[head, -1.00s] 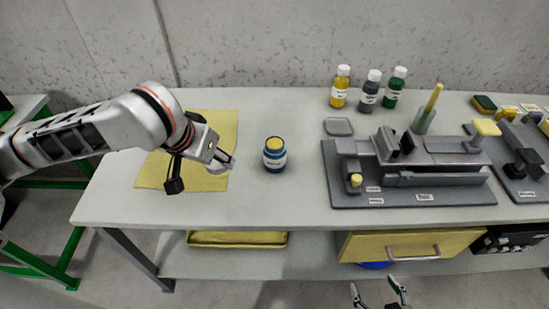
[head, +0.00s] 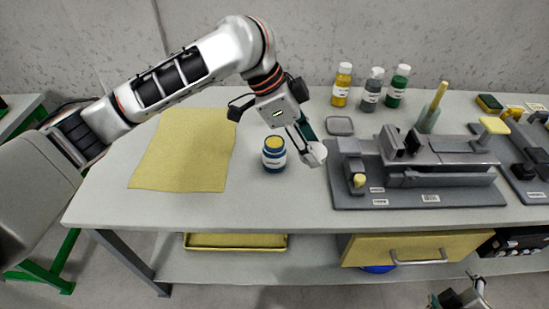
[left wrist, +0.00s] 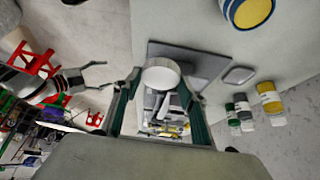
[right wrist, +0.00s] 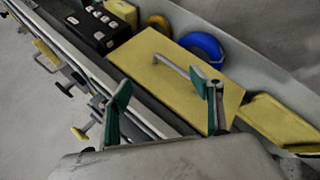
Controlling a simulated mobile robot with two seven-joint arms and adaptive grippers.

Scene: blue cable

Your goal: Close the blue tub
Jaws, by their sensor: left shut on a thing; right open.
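The blue tub (head: 274,160) stands upright on the table, with a white label and yellow showing inside its open top. It also shows at the top of the left wrist view (left wrist: 248,10). My left gripper (head: 307,143) is shut on a round white lid (head: 316,155), held tilted just right of the tub and apart from it. The lid (left wrist: 161,75) sits between the fingers in the left wrist view. My right gripper (head: 458,291) is open and empty in front of the table, below the tabletop; its spread fingers show in the right wrist view (right wrist: 165,100).
A grey fixture (head: 420,200) stands right of the lid. Behind it are a grey dish (head: 340,125) and yellow, grey and green bottles (head: 371,90). A yellow mat (head: 180,160) lies left of the tub. A yellow drawer (head: 410,248) sits under the tabletop.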

